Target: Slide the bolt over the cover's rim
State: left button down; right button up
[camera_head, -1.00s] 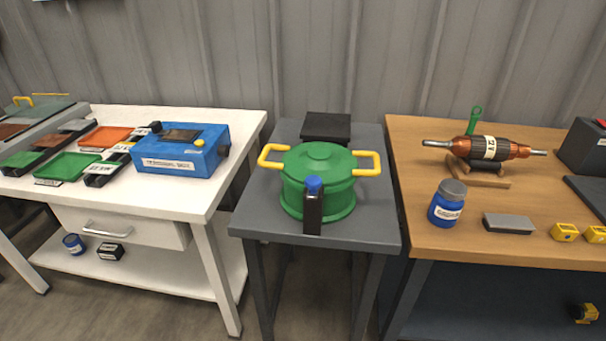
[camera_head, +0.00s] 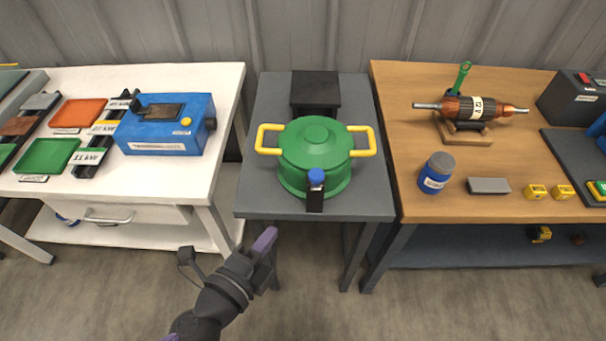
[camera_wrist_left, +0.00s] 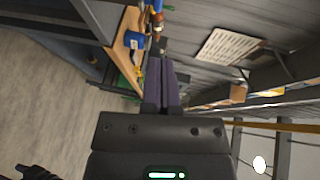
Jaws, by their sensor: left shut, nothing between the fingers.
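A green round pot with a green cover (camera_head: 315,143) and two yellow side handles stands on the small grey table (camera_head: 262,190). At its front edge is a black upright bolt piece (camera_head: 315,200) with a blue knob (camera_head: 316,177) on top, close against the cover's rim. From this view I cannot tell whether it overlaps the rim. My left gripper (camera_head: 266,240) is shut and empty, in front of the grey table's front edge and apart from the pot. The left wrist view shows its purple fingers (camera_wrist_left: 161,80) together.
A black block (camera_head: 315,90) lies behind the pot. The wooden table (camera_head: 420,200) at right holds a rotor on a stand (camera_head: 470,118), a blue jar (camera_head: 436,174) and small parts. The white table (camera_head: 205,185) at left holds a blue box (camera_head: 165,125) and trays.

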pick_arm(q)
send_near(313, 180)
jog(key=x, duration=0.7)
jog(key=shift+w, duration=0.1)
jog(key=shift+w+d, duration=0.1)
jog(key=w, duration=0.3)
jog(key=shift+b, duration=0.3)
jog(key=shift+r, duration=0.1)
